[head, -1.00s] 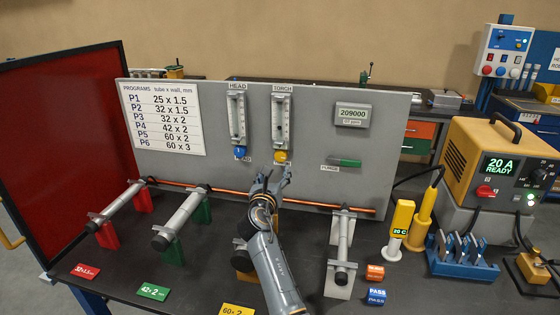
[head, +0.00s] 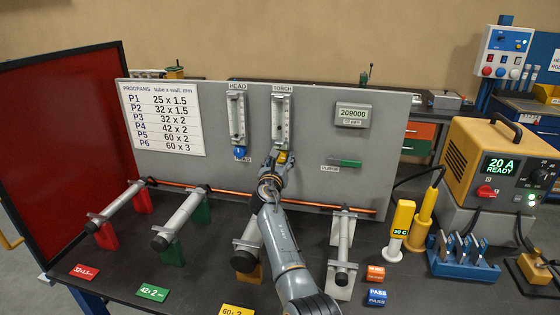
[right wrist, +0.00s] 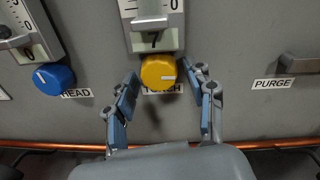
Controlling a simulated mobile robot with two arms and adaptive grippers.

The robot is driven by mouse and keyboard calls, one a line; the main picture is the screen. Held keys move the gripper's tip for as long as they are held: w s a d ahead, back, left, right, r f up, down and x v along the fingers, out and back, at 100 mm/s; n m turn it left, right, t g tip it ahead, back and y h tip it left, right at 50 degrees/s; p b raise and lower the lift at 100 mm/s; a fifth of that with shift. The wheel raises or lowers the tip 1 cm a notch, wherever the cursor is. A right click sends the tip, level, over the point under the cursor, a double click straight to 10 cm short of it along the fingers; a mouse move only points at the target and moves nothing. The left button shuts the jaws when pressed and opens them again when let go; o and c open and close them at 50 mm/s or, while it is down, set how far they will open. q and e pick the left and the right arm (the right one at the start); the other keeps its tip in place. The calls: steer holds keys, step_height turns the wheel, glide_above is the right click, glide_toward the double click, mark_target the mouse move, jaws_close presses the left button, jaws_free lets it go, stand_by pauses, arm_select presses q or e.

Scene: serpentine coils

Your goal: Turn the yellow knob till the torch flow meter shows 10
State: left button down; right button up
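The yellow knob (head: 282,157) sits under the torch flow meter (head: 281,121) on the grey panel. The knob partly covers the torch label. My left gripper is not in view.
The blue knob (right wrist: 54,78) of the head flow meter (head: 237,117) is to the left. The green purge handle (head: 350,163) is to the right. A copper tube (head: 320,207) runs along the panel's foot. Several tube stands and a yellow power unit (head: 490,160) stand on the bench.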

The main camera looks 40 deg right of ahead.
steer(key=c, duration=0.8)
steer(key=shift+f+m, duration=0.1)
steer(key=shift+m, duration=0.3)
steer(key=m+b, duration=0.2)
steer(key=m, duration=0.1)
steer(key=shift+f+m, duration=0.1)
steer(key=shift+m, duration=0.2)
steer(key=shift+w+a+m+b, duration=0.1)
steer(key=shift+m+b, duration=1.15)
steer(key=shift+m, duration=0.65)
steer(key=o, duration=1.1)
steer(key=shift+o, duration=0.2)
